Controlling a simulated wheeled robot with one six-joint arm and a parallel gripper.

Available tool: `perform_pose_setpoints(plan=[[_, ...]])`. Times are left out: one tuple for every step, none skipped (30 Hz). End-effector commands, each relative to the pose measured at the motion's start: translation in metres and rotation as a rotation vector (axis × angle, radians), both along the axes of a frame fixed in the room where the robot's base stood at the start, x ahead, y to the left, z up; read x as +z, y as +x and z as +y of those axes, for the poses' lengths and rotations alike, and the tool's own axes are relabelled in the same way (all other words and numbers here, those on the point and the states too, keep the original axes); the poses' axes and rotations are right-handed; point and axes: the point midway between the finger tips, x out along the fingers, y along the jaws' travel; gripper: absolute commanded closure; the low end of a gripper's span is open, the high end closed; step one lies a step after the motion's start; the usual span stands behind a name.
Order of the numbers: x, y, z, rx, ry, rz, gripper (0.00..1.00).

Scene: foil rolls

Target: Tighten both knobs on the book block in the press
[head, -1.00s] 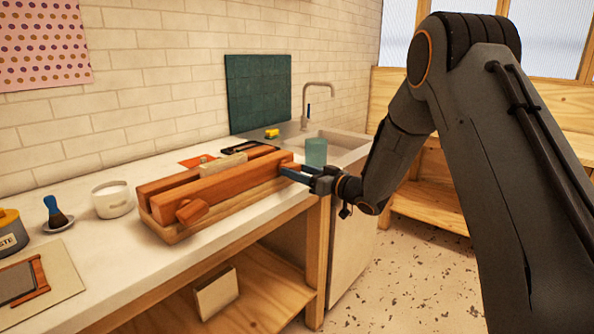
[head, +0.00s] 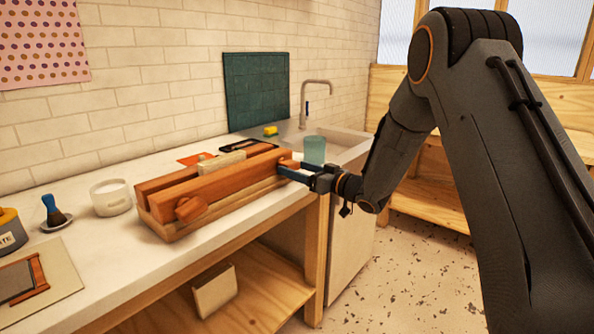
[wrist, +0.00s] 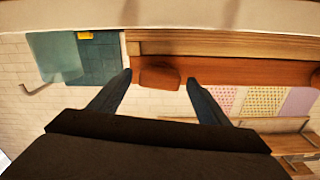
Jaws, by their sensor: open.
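The wooden press (head: 235,184) lies on the white counter, with two long reddish beams. A pale book block (head: 222,162) shows between the beams. The left knob (head: 190,208), a reddish wooden block, is on the front beam's near end. The right knob (head: 289,163) is at the far end, partly hidden by my gripper (head: 282,170). In the wrist view this knob (wrist: 159,78) sits between my two open fingers, with a gap visible on each side. My gripper holds nothing.
A white pot (head: 111,197), a blue-handled brush (head: 53,211) and a paste tub (head: 10,232) stand left of the press. A teal cup (head: 314,150) stands close behind my gripper, near the sink. Floor is clear right of the counter.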

Motion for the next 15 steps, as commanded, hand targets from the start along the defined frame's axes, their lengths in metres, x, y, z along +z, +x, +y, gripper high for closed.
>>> perform_pose_setpoints(plan=[[0.0, -0.003, -0.005, -0.002, -0.001, -0.001, 0.3], [0.0, -0.005, -0.009, -0.003, -0.001, -0.001, 0.3], [0.0, -0.009, -0.014, -0.004, 0.0, 0.0, 0.3], [0.0, -0.012, -0.018, -0.004, 0.0, 0.0, 0.3], [0.0, -0.015, -0.022, -0.004, 0.001, 0.001, 0.3], [0.0, -0.019, -0.027, -0.004, 0.0, 0.0, 0.3], [0.0, -0.022, -0.031, -0.004, 0.0, 0.0, 0.3], [-0.001, -0.026, -0.035, -0.004, -0.001, 0.002, 0.3], [-0.001, -0.029, -0.039, -0.004, 0.0, 0.001, 0.3], [-0.001, -0.032, -0.043, -0.004, 0.0, 0.001, 0.3], [-0.001, -0.034, -0.046, -0.004, 0.0, 0.001, 0.3], [-0.001, -0.037, -0.05, -0.003, 0.0, 0.001, 0.3], [-0.001, -0.039, -0.052, -0.003, 0.0, 0.002, 0.3], [-0.001, -0.041, -0.053, -0.002, 0.0, 0.002, 0.3], [-0.001, -0.043, -0.055, -0.002, 0.0, 0.002, 0.3]])
